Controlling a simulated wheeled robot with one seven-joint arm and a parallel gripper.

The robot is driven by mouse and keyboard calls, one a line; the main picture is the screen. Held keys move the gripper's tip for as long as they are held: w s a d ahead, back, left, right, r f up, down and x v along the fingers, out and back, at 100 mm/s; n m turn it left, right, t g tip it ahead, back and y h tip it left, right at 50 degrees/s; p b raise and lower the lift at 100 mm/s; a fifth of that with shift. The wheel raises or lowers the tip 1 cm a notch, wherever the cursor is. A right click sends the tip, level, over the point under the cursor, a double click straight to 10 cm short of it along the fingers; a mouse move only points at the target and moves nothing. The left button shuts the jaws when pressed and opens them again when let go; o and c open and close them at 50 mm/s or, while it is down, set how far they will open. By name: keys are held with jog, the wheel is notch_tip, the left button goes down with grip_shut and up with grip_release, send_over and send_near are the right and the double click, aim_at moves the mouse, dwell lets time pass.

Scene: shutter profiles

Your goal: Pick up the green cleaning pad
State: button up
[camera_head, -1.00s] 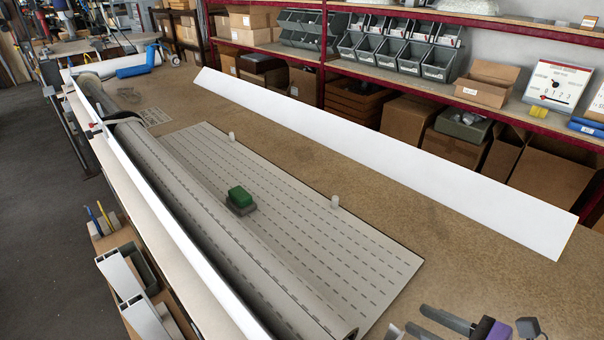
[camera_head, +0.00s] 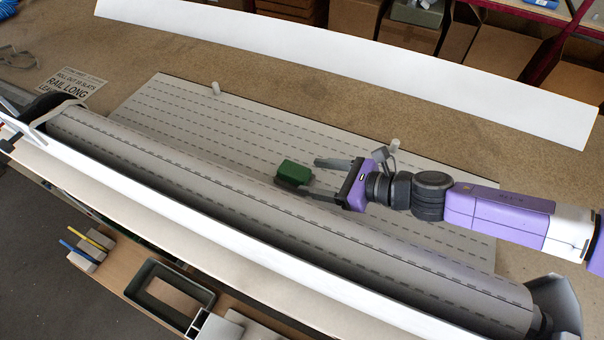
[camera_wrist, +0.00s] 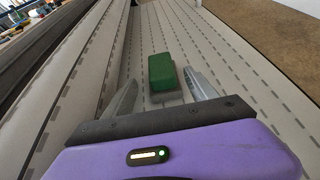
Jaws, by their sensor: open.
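The green cleaning pad (camera_head: 294,172) sits on a grey block on the slatted grey sheet (camera_head: 180,110), beside the long rolled shutter (camera_head: 300,220). My gripper (camera_head: 325,179) is open and comes in low from the right, with its fingertips close to the pad's right side. In the wrist view the pad (camera_wrist: 161,70) lies just beyond the fingertips of my gripper (camera_wrist: 160,90), roughly centred between them. The fingers do not appear shut on it.
The roll runs along the front side of the sheet, close to my gripper. Two small pale pegs (camera_head: 215,89) stand at the sheet's far edge. A long white strip (camera_head: 330,50) lies behind. The brown bench (camera_head: 120,60) between is mostly clear.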

aim_at(299, 172)
jog(key=x, duration=0.1)
jog(key=p+x, duration=0.1)
jog(key=x, duration=0.3)
jog(key=shift+w+a+r, duration=0.15)
jog(key=shift+r, duration=0.15)
jog(key=shift+w+a+f+p, duration=0.2)
jog(key=shift+a+f+p, duration=0.1)
jog(key=shift+a, duration=0.1)
grip_shut()
notch_tip(299, 172, up, 20)
jog(key=p, duration=0.3)
jog(key=shift+p, duration=0.35)
